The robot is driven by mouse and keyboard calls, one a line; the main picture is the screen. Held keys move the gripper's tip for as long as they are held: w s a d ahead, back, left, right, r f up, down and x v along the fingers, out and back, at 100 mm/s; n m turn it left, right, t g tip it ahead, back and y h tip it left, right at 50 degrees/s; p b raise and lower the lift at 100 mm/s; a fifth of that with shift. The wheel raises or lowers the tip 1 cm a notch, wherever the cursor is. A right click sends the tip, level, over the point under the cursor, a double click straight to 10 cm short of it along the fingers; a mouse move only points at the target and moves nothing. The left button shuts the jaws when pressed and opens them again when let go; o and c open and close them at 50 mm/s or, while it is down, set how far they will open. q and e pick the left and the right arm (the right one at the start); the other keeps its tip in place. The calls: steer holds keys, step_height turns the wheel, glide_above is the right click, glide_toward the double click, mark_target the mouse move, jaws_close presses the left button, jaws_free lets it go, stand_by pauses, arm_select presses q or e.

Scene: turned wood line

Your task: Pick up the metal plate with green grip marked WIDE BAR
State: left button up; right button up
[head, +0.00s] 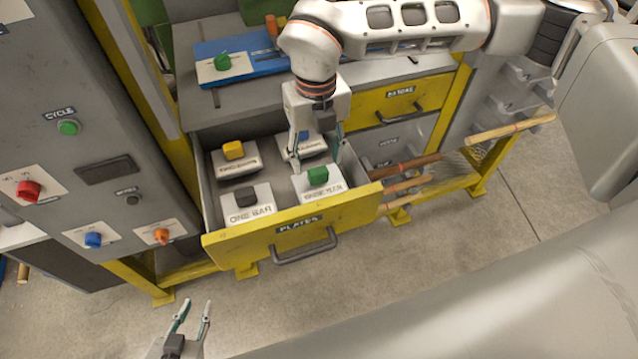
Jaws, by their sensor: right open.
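The open drawer labelled PLATES (225,243) holds several metal plates. The metal plate with a green grip (322,192) lies at its front right; its label is too blurred to read surely. My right gripper (317,162) is open and points down over the drawer's right side. Its fingers appear on either side of the green grip, slightly behind or above it; I cannot tell the exact height. My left gripper (194,306) is open and empty at the bottom left, away from the drawer.
Beside it lie plates with a black grip marked ONE BAR (248,207), a yellow grip (236,163) and a blue grip (304,139), partly hidden by my gripper. Another green-gripped plate (222,68) sits on a blue fixture (262,66) above. A control cabinet (100,130) stands left.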

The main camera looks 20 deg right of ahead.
mark_target(319, 172)
steer(key=f, duration=0.4)
steer(key=shift+s+d+f, duration=0.15)
steer(key=shift+s, duration=0.2)
steer(key=shift+f, duration=0.35)
jaws_close()
steer(key=shift+r, duration=0.1)
steer(key=shift+w+r, duration=0.1)
